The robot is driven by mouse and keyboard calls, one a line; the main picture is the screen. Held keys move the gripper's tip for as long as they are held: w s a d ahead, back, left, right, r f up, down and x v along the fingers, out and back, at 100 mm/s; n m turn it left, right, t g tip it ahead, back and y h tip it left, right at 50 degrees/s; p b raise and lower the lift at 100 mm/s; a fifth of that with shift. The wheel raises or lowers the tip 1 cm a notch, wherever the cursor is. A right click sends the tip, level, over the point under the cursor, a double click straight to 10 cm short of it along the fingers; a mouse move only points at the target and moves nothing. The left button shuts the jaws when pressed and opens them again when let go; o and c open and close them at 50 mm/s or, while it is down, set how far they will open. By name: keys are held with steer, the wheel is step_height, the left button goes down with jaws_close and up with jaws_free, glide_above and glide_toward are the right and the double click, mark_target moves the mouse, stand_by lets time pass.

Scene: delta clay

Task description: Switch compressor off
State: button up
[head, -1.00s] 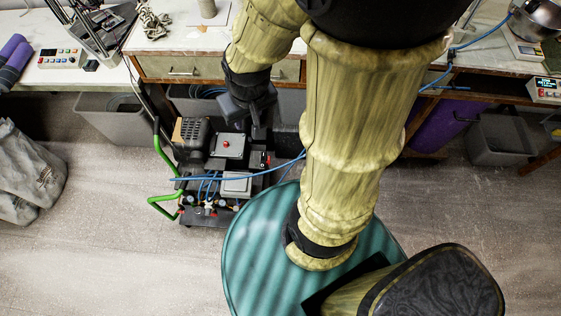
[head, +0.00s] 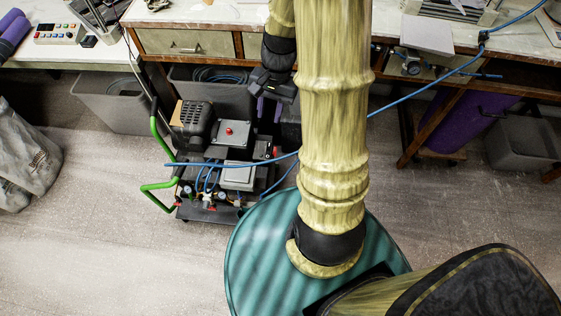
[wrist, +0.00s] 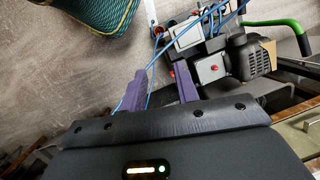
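The compressor (head: 205,165) stands on the floor left of centre in the head view, with a green handle, dark motor and grey boxes. A red button (head: 228,130) sits on one grey box; it also shows in the wrist view (wrist: 214,68). A red part (head: 276,152) shows at the compressor's right side. The compressor (wrist: 238,58) is at the upper right of the wrist view. My gripper (wrist: 160,72) is open and empty, its two purple fingers apart. In the head view my gripper (head: 268,106) is above and right of the compressor, apparently touching nothing.
A workbench with a drawer (head: 185,43) runs behind the compressor, with grey bins (head: 112,105) below. Blue hoses (head: 400,100) cross from the compressor to the right. A teal ribbed round thing (head: 255,260) is in front. Grey sacks (head: 22,155) lie at left. Floor at lower left is clear.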

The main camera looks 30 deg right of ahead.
steer(key=w+d+f+m+t+y+b, duration=0.15)
steer(key=d+f+m+y+b, duration=0.3)
steer(key=f, duration=0.65)
steer(key=w+d+f+m+y+b, duration=0.1)
steer(key=w+d+f+m+b, duration=0.15)
steer(key=f+m+b, duration=0.45)
steer(key=w+d+f+m+t+y+b, duration=0.1)
steer(key=w+d+f+m+y+b, duration=0.15)
steer(key=d+f+b, duration=0.8)
steer(key=s+d+f+m+t+y+b, duration=0.1)
steer(key=d+f+m+t+b, duration=0.1)
steer(key=f, duration=0.5)
steer(key=s+d+f+m+t+y+b, duration=0.1)
steer(key=d+f+m+t+y+b, duration=0.1)
steer(key=f, duration=0.6)
steer(key=s+d+f+m+t+y+b, duration=0.1)
steer(key=d+f+m+t+b, duration=0.2)
steer(key=f+m+t+b, duration=0.1)
step_height(320, 180, down, 4)
steer(key=shift+s+r+m+t+b, duration=0.15)
steer(key=shift+m+t+b, duration=0.2)
steer(key=shift+m+b, duration=0.65)
steer(key=shift+a, duration=0.15)
steer(key=b+x, duration=0.5)
steer(key=x, duration=1.2)
steer(key=shift+r, duration=0.25)
steer(key=shift+a, duration=0.15)
